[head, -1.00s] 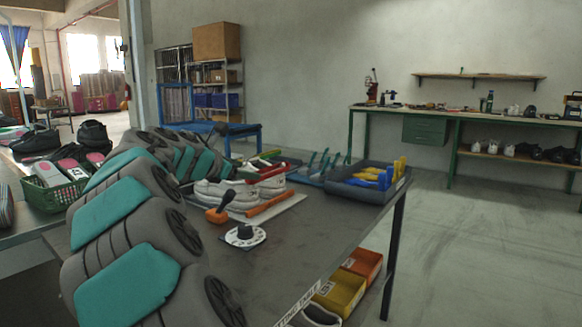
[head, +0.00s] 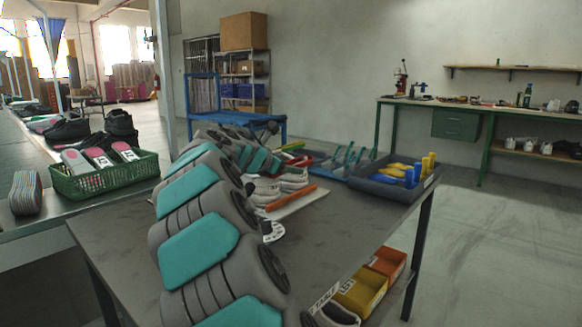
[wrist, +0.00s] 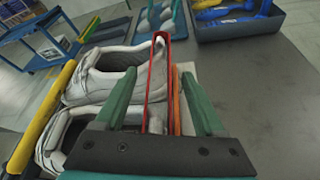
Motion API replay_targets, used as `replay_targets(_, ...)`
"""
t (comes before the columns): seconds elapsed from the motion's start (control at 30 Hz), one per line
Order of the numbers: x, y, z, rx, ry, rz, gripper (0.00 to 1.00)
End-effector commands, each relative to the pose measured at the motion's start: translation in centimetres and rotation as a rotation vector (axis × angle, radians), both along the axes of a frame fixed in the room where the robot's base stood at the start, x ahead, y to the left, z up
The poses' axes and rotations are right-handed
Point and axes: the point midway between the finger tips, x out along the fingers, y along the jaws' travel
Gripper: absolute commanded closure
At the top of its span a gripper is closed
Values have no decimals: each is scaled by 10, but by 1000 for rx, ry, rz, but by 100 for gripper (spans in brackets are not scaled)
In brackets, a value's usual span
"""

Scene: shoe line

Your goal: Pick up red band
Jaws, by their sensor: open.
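The red band (wrist: 154,90) is a narrow upright loop in the wrist view, close to a pair of white shoes (wrist: 100,82). My gripper (wrist: 158,74) has two green fingers, spread apart, with the band showing between them. The fingers do not appear to press on it. Whether the band touches the shoes is unclear. In the head view the shoes (head: 264,191) are partly hidden by my grey and teal arm. My gripper is hidden there, and I cannot make out the band clearly.
An orange bar (head: 290,198) lies beside the shoes. A grey bin (head: 372,187) of blue and yellow tools stands at the table's right end. A white dial (head: 273,232) is partly behind my arm. A green basket (head: 85,186) stands left. The table (head: 335,222) is bare at front right.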

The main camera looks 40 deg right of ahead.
Motion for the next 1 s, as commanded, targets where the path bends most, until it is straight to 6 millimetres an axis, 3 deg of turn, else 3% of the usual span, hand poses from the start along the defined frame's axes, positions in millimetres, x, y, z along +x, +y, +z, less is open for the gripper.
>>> replay_targets(0.17, 0, 0, 0, 0, 0, 1, 29)
replay_targets(0.8, 0, 0, 0, 0, 0, 0, 100)
replay_targets(1.0, 0, 0, 0, 0, 0, 0, 100)
